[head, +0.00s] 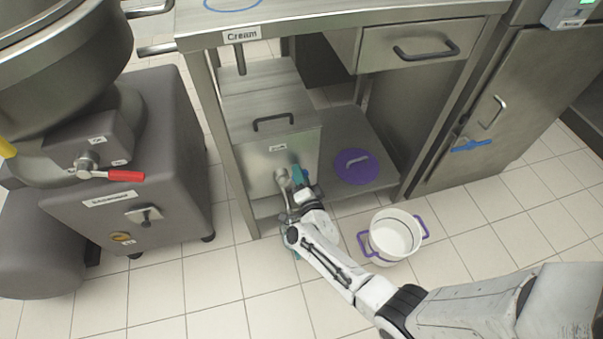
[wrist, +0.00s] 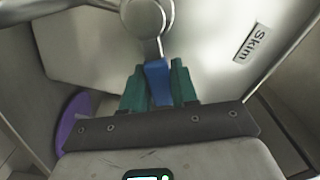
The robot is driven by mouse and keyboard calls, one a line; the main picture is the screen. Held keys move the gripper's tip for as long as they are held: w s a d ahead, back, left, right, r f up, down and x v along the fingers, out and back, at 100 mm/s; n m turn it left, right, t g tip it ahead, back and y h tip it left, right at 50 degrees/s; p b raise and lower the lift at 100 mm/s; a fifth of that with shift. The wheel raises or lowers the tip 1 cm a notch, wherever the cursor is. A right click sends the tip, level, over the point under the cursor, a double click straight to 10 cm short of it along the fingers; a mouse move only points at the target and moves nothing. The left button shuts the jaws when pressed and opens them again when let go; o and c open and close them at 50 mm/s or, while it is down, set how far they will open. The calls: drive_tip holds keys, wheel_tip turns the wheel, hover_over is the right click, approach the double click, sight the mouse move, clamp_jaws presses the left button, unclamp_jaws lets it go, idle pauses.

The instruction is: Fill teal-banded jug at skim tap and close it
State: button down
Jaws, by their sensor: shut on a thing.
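The steel skim dispenser (head: 262,160) stands under the counter; its "Skim" label shows in the wrist view (wrist: 252,42). Its tap (head: 282,178) is on the front face. In the wrist view the tap's round metal body (wrist: 143,18) has a blue lever (wrist: 157,80) below it. My gripper (head: 299,176) has teal-green fingers, shut on the blue lever (wrist: 158,88). The teal-banded jug is mostly hidden behind my arm on the floor below; a bit of teal (head: 296,255) shows there. Its fill level cannot be seen.
A white pot with purple handles (head: 397,236) stands on the floor at right. A purple lid (head: 355,167) lies on the low shelf. A grey machine with a red lever (head: 125,176) is at left. A counter leg (head: 229,150) stands close left of the dispenser.

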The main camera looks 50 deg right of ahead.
drive_tip(key=c, duration=1)
unclamp_jaws()
drive_tip(key=shift+o, duration=0.2)
drive_tip(key=p+v, duration=0.3)
drive_tip(key=v, duration=0.8)
drive_tip(key=shift+p, duration=0.4)
drive_tip(key=shift+w, duration=0.15)
